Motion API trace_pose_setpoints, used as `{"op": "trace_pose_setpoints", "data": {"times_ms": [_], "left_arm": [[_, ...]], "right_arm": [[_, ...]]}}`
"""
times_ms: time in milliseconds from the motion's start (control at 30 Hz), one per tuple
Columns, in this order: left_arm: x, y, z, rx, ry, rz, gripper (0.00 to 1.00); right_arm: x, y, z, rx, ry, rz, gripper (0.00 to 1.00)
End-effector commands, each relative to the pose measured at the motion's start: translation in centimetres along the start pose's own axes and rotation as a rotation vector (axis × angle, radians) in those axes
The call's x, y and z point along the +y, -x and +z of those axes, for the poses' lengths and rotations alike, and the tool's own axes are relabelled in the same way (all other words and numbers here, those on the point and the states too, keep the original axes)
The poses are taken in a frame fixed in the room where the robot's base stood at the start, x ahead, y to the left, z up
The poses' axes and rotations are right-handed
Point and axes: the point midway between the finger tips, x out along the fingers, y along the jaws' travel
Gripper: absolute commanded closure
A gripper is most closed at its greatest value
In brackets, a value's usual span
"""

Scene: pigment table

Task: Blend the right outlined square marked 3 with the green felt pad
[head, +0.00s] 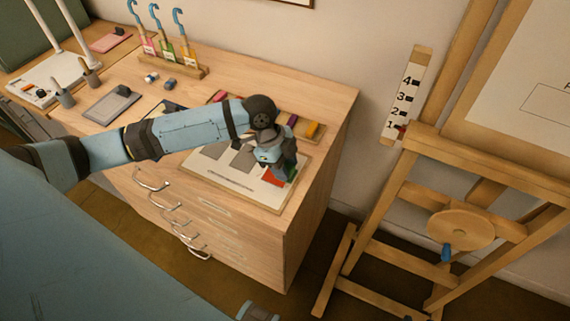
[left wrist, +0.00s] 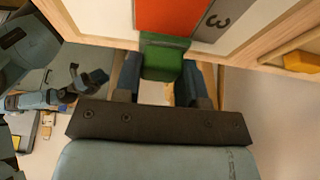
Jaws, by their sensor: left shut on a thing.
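My left gripper (head: 285,167) is shut on the green felt pad (left wrist: 165,62), seen between its fingers in the left wrist view. The pad also shows as a green patch (head: 292,174) in the head view. It is at the edge of the orange-red right square (left wrist: 172,16), beside a grey strip marked 3 (left wrist: 215,20). The red square (head: 271,180) shows on the wood-framed white sheet (head: 225,180), partly hidden by the gripper. I cannot tell whether pad and sheet touch. Two grey squares (head: 243,158) lie left of it. My right gripper is not visible.
A tray with colored blocks (head: 313,130) stands behind the sheet. A rack with hooked tools (head: 168,65), a grey slab (head: 110,105) and small blocks lie left. The easel (head: 440,180) stands right of the cabinet. The cabinet's back right top (head: 335,98) is clear.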

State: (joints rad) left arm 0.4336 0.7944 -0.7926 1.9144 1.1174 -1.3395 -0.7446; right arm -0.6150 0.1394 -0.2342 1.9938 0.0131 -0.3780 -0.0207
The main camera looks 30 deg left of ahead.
Motion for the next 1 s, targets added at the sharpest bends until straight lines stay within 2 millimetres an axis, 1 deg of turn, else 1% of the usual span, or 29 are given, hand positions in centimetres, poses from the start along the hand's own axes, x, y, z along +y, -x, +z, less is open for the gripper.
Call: {"op": "trace_pose_setpoints", "data": {"times_ms": [333, 1000], "left_arm": [[0.0, -0.1, 0.1, 0.0, 0.0, 0.0, 0.81], [0.0, -1.4, 0.6, -0.001, 0.0, 0.0, 0.81]], "right_arm": [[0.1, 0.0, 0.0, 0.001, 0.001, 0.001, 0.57], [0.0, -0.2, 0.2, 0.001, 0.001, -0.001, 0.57]]}}
